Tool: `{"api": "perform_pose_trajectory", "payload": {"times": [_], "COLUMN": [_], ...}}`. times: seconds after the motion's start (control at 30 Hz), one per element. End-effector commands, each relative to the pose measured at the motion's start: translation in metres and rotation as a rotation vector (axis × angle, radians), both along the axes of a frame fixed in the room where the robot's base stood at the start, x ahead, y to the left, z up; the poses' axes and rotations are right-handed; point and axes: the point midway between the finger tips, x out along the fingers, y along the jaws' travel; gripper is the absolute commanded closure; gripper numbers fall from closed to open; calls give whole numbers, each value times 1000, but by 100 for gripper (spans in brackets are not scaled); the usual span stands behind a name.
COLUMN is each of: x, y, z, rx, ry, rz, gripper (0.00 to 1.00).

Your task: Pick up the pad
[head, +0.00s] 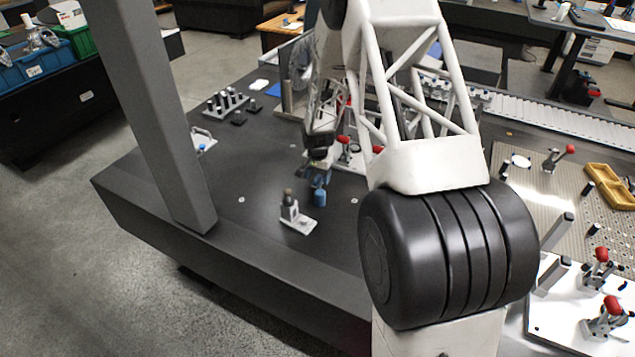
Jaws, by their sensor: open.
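My gripper (319,172) is in the middle of the head view, pointing down over the dark table. It is open, but its fingers are small and partly dark, so the gap is hard to see. A small blue cylinder-like piece (320,197) shows just below the fingertips; whether they touch it I cannot tell. Which of these is the pad I cannot tell for sure.
A small block on a light base (296,217) stands close to the gripper's left. A rack of pins (226,103) stands at the back left. A grey column (160,110) rises at the left. Red-handled clamps (603,257) stand at the right. The table's front left is clear.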

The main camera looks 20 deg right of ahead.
Motion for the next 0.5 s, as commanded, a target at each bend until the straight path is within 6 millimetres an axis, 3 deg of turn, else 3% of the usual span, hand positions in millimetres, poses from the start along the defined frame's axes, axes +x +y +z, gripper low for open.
{"api": "perform_pose_trajectory", "payload": {"times": [0.2,0.5], "x": [0,0], "y": [0,0], "z": [-13,-13], "rx": [0,0], "ry": [-1,-1], "rz": [0,0], "gripper": [34,34]}}
